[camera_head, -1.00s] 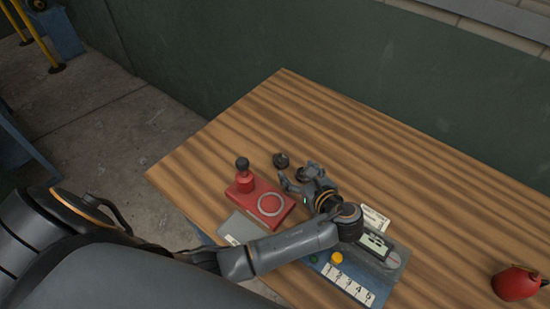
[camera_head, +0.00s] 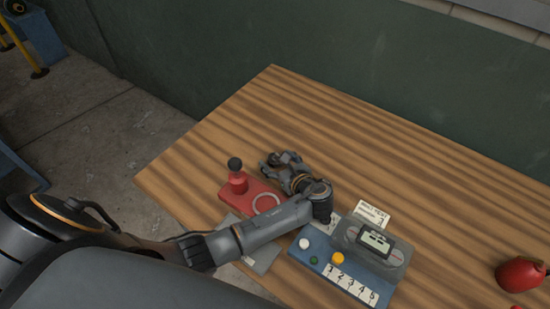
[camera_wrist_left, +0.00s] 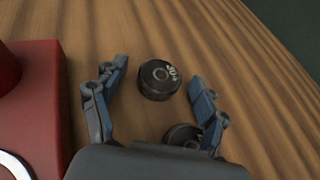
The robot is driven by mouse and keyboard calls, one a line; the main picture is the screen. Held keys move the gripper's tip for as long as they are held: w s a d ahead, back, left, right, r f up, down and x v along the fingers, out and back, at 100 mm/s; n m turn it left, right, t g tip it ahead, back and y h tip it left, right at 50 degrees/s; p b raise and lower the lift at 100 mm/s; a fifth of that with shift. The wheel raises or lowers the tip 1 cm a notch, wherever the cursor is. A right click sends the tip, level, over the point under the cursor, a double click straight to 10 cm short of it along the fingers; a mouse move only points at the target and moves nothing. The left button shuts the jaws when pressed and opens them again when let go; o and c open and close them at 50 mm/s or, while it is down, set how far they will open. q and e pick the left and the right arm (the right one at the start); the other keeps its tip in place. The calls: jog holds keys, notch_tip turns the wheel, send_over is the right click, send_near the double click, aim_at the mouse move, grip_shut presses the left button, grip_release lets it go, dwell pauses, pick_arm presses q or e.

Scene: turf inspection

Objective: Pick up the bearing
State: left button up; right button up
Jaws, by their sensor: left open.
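My left gripper (camera_head: 278,160) is open over the table, just beyond the red fixture. In the left wrist view, a dark round bearing (camera_wrist_left: 159,79) with pale markings on its side lies on the wood between the two open fingertips, apart from both. A second dark round piece (camera_wrist_left: 182,136) with a ring-like top lies nearer the palm, beside the right finger and partly hidden by it and the gripper body. In the head view I cannot make out either round piece behind the gripper. My right gripper is not in view.
The red fixture (camera_head: 236,184) with a black knob stands left of my gripper. A blue panel (camera_head: 318,252) with coloured buttons, numbered labels and a grey meter (camera_head: 371,243) is at the front. A red object (camera_head: 520,273) sits at right.

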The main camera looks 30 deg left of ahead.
pick_arm(q)
jog(key=c, duration=1.4)
jog(key=shift+r, duration=0.1)
